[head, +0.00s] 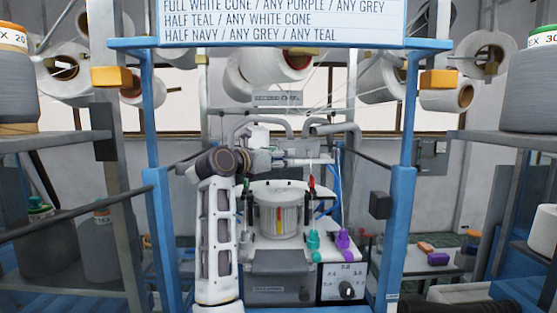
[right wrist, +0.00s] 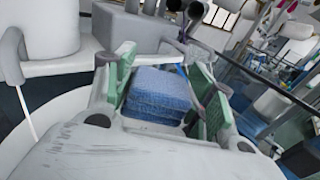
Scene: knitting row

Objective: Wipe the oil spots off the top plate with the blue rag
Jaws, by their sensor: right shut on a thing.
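The blue rag (right wrist: 158,92) is a folded, thick cloth between the green-padded fingers of my right gripper (right wrist: 165,80) in the right wrist view. The gripper is shut on it. In the head view my right arm rises in front of the machine, and its gripper (head: 290,156) reaches right, above the drum; the rag cannot be made out there. The machine's pale top plate (head: 270,188) is over the ribbed drum, just below the gripper. I cannot make out oil spots clearly, nor whether the rag touches the plate. My left gripper is not in view.
Blue posts (head: 401,230) flank the machine. A control box with a dial (head: 346,290) is at its lower right, beside teal (head: 313,240) and purple (head: 345,240) pieces. Grey pipes (head: 335,128) and yarn cones (head: 275,65) crowd the space behind and above.

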